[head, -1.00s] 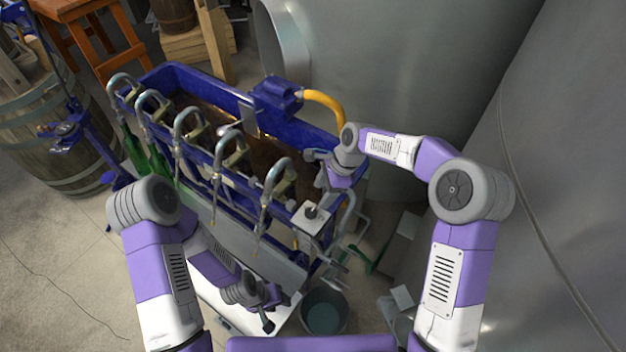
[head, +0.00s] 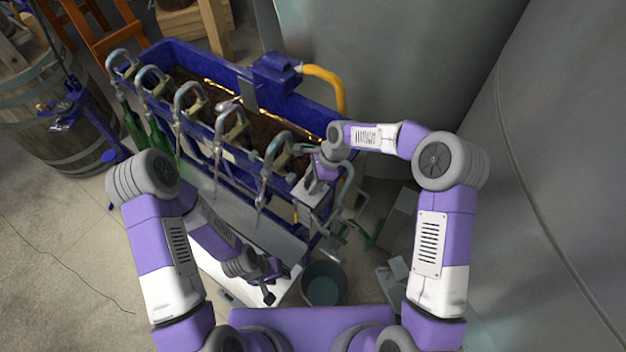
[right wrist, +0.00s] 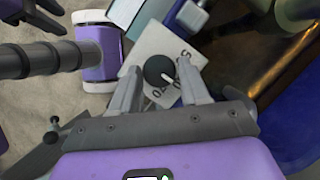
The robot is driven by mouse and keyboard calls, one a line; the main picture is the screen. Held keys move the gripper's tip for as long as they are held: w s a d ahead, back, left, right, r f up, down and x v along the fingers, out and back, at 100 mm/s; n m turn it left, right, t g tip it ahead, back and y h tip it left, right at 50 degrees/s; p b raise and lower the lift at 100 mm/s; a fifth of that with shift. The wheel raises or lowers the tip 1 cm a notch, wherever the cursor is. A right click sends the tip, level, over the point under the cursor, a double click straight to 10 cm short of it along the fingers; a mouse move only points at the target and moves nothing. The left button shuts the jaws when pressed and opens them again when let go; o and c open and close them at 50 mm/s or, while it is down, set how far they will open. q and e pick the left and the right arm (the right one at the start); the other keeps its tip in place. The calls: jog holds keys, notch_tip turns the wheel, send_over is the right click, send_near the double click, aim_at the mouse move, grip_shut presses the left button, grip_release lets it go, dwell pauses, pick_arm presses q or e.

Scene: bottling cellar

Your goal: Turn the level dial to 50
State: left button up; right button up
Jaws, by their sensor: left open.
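The level dial is a round black knob (right wrist: 159,71) with a white pointer, on a pale plate (right wrist: 150,40) with dark numerals, partly hidden by my fingers. In the right wrist view the pointer points to the lower right; I cannot read its value. My right gripper (right wrist: 160,80) is open, one finger on each side of the knob, with gaps visible between. In the head view my right gripper (head: 312,180) is above the dial plate (head: 307,196) at the filler's near right corner and hides the knob. My left gripper (head: 268,284) is open and empty, low in front of the filler.
The blue filler trough (head: 205,68) carries several curved metal spouts (head: 190,95), with green bottles (head: 158,138) at the left. A yellow hose (head: 328,75) rises behind the dial. A bucket (head: 324,284) stands below. Large grey tanks (head: 400,60) close off the right side.

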jog(key=c, duration=0.6)
jog(key=shift+r+n, duration=0.1)
jog(key=shift+n, duration=0.3)
jog(key=n, duration=0.1)
jog(key=n+g, duration=0.1)
jog(key=n, duration=0.1)
jog(key=n+h, duration=0.1)
jog(key=shift+w+a+n+g, duration=0.15)
jog(key=shift+w+n+g, duration=0.15)
jog(key=shift+g, duration=0.1)
jog(key=n+h, duration=0.1)
jog(key=n, duration=0.2)
jog(key=n+g, duration=0.1)
jog(key=n, duration=0.2)
jog(key=shift+a+h+b, duration=0.15)
jog(key=shift+h+b, duration=0.15)
jog(key=shift+h, duration=0.1)
jog(key=shift+w+n+g, duration=0.1)
jog(key=shift+n+g, duration=0.2)
jog(key=o, duration=1)
jog(key=shift+o, duration=0.2)
